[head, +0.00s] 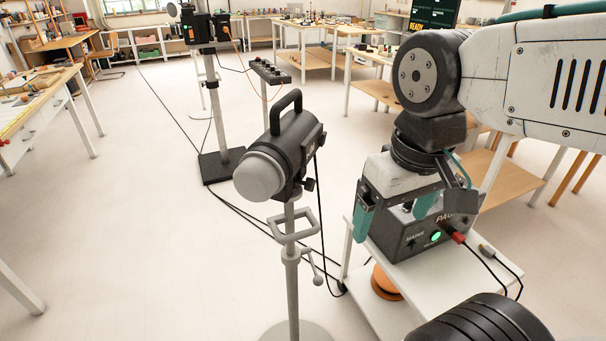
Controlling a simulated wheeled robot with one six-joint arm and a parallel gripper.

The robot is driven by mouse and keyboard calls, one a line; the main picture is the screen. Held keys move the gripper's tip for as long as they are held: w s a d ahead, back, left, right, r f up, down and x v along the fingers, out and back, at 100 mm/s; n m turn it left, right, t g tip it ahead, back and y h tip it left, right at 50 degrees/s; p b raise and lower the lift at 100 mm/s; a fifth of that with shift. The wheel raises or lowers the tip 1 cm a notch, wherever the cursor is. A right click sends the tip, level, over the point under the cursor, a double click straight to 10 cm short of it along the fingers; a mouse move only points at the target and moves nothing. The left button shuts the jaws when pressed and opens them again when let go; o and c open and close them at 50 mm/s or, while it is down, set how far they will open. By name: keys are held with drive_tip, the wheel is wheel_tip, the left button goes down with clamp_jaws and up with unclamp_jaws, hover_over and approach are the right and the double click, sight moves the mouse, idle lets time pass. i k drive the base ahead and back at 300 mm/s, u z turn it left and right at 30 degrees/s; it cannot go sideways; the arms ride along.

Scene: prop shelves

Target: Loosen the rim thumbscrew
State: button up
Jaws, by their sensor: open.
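A black lamp with a pale round front (259,176) and a top handle stands upright on a grey stand (291,270) in the middle of the head view. A small dark knob (309,184) shows on the lamp's lower right side; I cannot tell for sure that it is the rim thumbscrew. My gripper (396,212) is open, with teal fingers pointing down, to the right of the lamp and apart from it.
A metal bracket (291,226) and a lever (318,278) stick out from the stand. Cables cross the floor. Open floor lies left.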

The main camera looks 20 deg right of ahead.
sight(309, 184)
drive_tip(key=z, duration=2.3)
drive_tip(key=k, duration=0.8)
drive_tip(key=u, duration=1.65)
drive_tip(key=k, duration=0.2)
drive_tip(key=u, duration=0.6)
